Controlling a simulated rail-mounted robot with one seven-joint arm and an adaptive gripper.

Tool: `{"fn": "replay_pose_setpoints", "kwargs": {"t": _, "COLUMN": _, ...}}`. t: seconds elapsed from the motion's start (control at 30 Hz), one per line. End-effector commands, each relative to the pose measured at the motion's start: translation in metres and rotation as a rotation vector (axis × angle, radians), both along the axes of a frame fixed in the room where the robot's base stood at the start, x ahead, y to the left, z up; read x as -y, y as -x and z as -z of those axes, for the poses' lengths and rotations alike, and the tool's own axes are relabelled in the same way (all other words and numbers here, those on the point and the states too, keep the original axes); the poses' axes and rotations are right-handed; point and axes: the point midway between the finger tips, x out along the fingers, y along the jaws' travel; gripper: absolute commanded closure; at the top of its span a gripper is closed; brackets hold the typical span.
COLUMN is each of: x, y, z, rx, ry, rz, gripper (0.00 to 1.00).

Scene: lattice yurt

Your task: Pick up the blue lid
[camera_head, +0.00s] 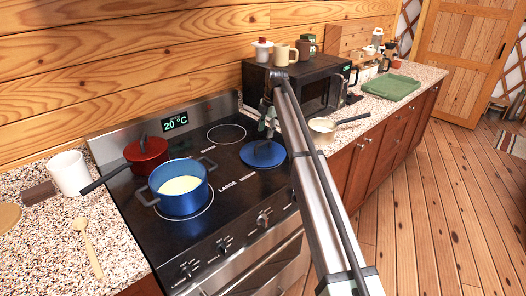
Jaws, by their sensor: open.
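The blue lid (262,154) lies flat on the black stovetop, right of the large burner, with a small knob at its middle. The blue pot (181,193) with two handles stands open on the large burner and holds something pale yellow. My gripper (266,122) is open above the lid, pointing down, apart from it as far as I can tell. My arm reaches in from the lower right and hides part of the counter behind the lid. The fingertips are small and dark in this view.
A lidded red pan (146,154) with a long handle stands at the back left of the stovetop (230,180). A pale pan (322,126) sits on the counter right of my arm. A black microwave (310,88) with mugs on top stands behind. A wooden spoon (87,245) lies at left.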

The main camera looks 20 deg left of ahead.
Motion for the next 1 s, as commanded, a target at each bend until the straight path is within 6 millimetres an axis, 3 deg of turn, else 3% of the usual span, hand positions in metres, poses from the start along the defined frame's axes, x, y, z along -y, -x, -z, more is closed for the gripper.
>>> {"fn": "replay_pose_setpoints", "kwargs": {"t": 0.37, "x": -0.004, "y": 0.002, "z": 0.022, "rx": 0.0, "ry": 0.0, "rz": 0.0, "gripper": 0.54}}
{"fn": "replay_pose_setpoints", "kwargs": {"t": 0.7, "x": -0.01, "y": 0.008, "z": 0.063, "rx": -0.001, "ry": 0.0, "rz": 0.0, "gripper": 0.54}}
{"fn": "replay_pose_setpoints", "kwargs": {"t": 0.97, "x": -0.011, "y": 0.007, "z": 0.068, "rx": 0.0, "ry": 0.0, "rz": 0.0, "gripper": 0.54}}
{"fn": "replay_pose_setpoints", "kwargs": {"t": 1.0, "x": -0.011, "y": 0.007, "z": 0.068, "rx": 0.0, "ry": 0.0, "rz": 0.0, "gripper": 0.61}}
